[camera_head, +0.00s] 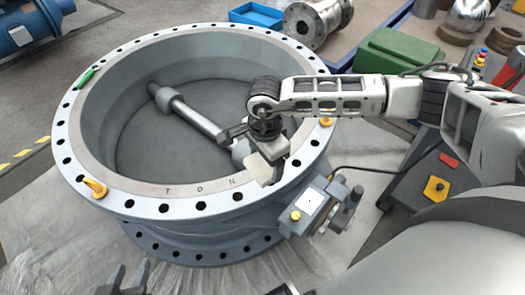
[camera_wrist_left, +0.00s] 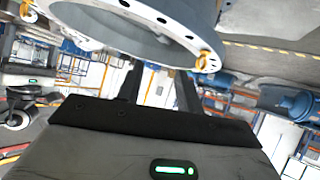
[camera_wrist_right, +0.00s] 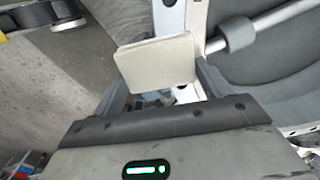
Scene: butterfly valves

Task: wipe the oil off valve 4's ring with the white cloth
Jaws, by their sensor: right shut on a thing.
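The large grey valve ring (camera_head: 150,205) lies flat, with a bolt-holed flange, a beige inner band lettered "T D N", and a disc and shaft inside. No number 4 and no clear oil patch can be made out. My right gripper (camera_head: 268,160) is over the ring's near right side, shut on a folded white cloth (camera_head: 262,172). The cloth also shows as a pale square pad in the right wrist view (camera_wrist_right: 157,63). I cannot tell whether it touches the ring. My left gripper (camera_head: 128,272) is open and empty, below the ring's near left edge; its fingers show apart in the left wrist view (camera_wrist_left: 160,88).
Orange lifting eyes (camera_head: 96,188) stand on the flange, and a green marker (camera_head: 86,78) lies on it. A grey actuator box (camera_head: 322,205) juts out at the right. A green case (camera_head: 397,50) and a control stand (camera_head: 425,180) are further right. Plastic sheeting covers the floor in front.

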